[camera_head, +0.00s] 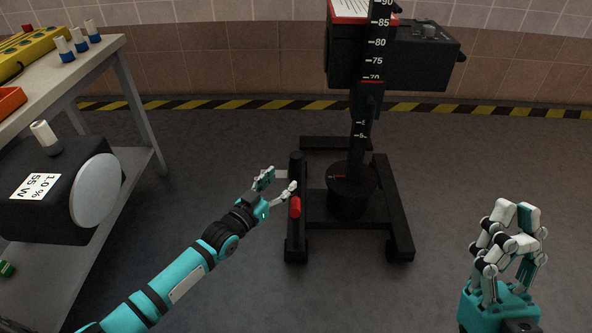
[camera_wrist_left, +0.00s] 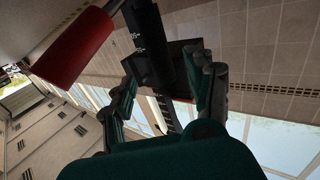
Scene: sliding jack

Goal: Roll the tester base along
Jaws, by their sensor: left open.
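The tester base (camera_head: 401,225) is a black wheeled frame on the grey floor, bearing a round pedestal (camera_head: 348,197) and a tall column (camera_head: 362,130) with a white scale. A red grip (camera_head: 295,208) sits on the left side of the base; it looms large at the upper left of the left wrist view (camera_wrist_left: 70,48). My left gripper (camera_head: 281,180) is open beside the base's left bar, just above the red grip. Its fingers (camera_wrist_left: 165,80) are apart in the left wrist view, nothing visibly held. My right gripper (camera_head: 516,212) is raised at the lower right, away from the base; its opening is unclear.
A black tester box (camera_head: 392,55) is mounted on the column. A grey workbench (camera_head: 140,100) at the left holds a yellow case (camera_head: 30,52) and a black device (camera_head: 45,215) on its lower shelf. A striped floor line (camera_head: 240,104) runs along the wall. Floor right of the base is clear.

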